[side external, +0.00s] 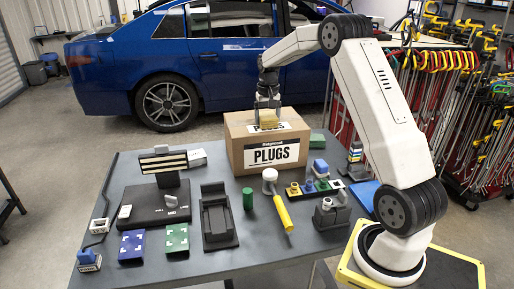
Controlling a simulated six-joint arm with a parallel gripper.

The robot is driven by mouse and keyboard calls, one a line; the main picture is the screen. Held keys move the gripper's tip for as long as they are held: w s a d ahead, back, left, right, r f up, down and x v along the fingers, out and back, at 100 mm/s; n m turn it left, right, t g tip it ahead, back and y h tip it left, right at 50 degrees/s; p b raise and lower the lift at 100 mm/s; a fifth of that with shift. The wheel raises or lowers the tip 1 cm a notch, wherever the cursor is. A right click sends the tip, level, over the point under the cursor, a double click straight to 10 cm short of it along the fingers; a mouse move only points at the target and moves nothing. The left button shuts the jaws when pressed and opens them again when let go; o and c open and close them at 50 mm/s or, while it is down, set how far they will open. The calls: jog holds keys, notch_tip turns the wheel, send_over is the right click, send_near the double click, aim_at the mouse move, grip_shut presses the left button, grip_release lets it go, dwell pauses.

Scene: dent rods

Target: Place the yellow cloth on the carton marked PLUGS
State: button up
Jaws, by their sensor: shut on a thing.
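The carton marked PLUGS (238,152) is a brown box with a white label, standing at the back of the grey table. My gripper (268,108) points down over the top of the carton. It is shut on the yellow cloth (269,117), a small folded yellowish piece. The cloth is at the carton's top face, over a second label there. I cannot tell whether the cloth touches the carton. The fingertips are small in this view.
A yellow-handled tool (284,214) with a white head lies in front of the carton. A black holder (219,220), a green cylinder (248,198) and a lamp stand (164,165) are nearby. Bare table (215,262) shows along the front.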

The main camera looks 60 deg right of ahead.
aim_at(267, 115)
jog(key=o, duration=0.9)
jog(key=shift+r, duration=0.15)
notch_tip(267, 115, up, 12)
dwell(0.5)
jog(key=s+a+f+n+t, duration=0.15)
jog(key=a+f, duration=0.25)
jog(key=a, duration=0.4)
jog(key=s+a+f+n, duration=0.1)
jog(key=a+f+n, duration=0.25)
jog(key=a, duration=0.55)
jog(key=s+a+f+n, duration=0.1)
jog(key=s+a+f, duration=0.2)
jog(key=s+a, duration=0.1)
jog(key=s+a+f+n, duration=0.1)
jog(key=s+a+f, duration=0.2)
jog(key=s+a, duration=0.2)
jog(key=s+a+f+n+t, duration=0.1)
jog(key=s+a+f+n, duration=0.1)
jog(key=s+a+f, duration=0.1)
jog(key=shift+s+a+f, duration=0.15)
jog(key=shift+s+a, duration=0.2)
jog(key=shift+s, duration=0.2)
jog(key=shift+s+a+f, duration=0.1)
jog(key=shift+s+a, duration=0.25)
jog(key=shift+s, duration=0.2)
